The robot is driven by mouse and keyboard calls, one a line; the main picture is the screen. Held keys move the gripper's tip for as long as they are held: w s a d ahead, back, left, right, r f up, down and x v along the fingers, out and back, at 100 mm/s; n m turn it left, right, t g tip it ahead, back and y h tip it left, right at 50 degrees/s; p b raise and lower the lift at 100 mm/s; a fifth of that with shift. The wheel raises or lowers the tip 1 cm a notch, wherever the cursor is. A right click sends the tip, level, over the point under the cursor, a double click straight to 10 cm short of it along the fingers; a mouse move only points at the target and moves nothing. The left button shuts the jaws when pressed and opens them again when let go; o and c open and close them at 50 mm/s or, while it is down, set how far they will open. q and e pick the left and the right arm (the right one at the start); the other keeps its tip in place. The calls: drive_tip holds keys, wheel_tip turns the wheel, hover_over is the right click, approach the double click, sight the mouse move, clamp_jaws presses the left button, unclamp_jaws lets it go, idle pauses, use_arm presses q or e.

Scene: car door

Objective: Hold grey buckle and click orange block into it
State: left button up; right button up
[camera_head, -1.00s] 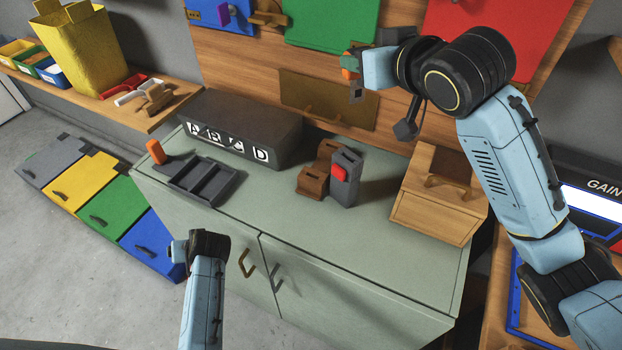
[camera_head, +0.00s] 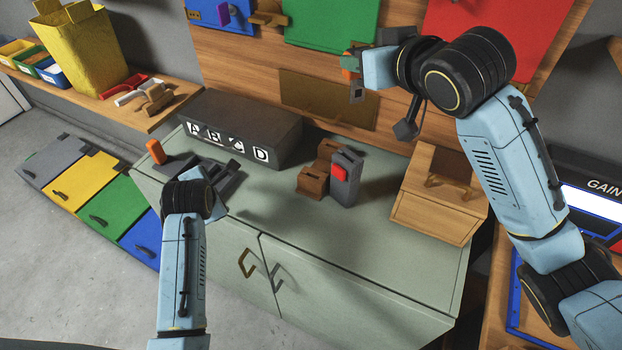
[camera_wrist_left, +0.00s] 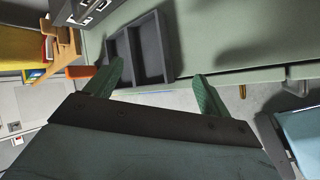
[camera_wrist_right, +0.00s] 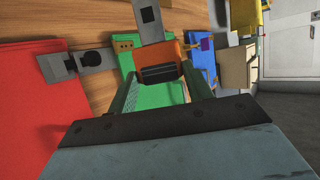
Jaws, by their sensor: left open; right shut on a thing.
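The grey buckle with a red button (camera_head: 347,178) stands upright on the cabinet top, beside a brown slotted block. My right gripper (camera_head: 352,68) is raised in front of the wooden wall panel, shut on the orange block (camera_wrist_right: 168,56). The block has a grey metal tongue with a dark hole (camera_wrist_right: 150,20) pointing away from the gripper. In the head view the block is partly hidden, and its tongue hangs below. My left gripper (camera_wrist_left: 158,70) is open and empty above the grey tray, left of the buckle. The buckle is not in the left wrist view.
The grey compartment tray (camera_wrist_left: 150,50) and an orange cylinder (camera_head: 155,151) are at the cabinet's left. A dark box lettered A to D (camera_head: 255,125) stands behind. The brown slotted block (camera_head: 313,182) and a wooden box (camera_head: 432,212) flank the buckle. The front middle is clear.

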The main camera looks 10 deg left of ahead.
use_arm(q)
drive_tip(key=w+d+r+n+t+h, duration=0.1)
drive_tip(key=w+d+r+t+h, duration=0.15)
drive_tip(key=d+h, duration=0.7)
drive_tip(key=n+h, duration=0.1)
drive_tip(key=h, duration=0.1)
approach(346, 169)
drive_tip(key=w+f, duration=0.2)
drive_tip(key=x, duration=1)
drive_tip(key=shift+w+d+f, duration=0.1)
drive_tip(key=shift+w+f, duration=0.1)
drive_tip(key=shift+y, duration=0.25)
drive_tip(key=c, duration=1.2)
drive_tip(key=o, duration=1.2)
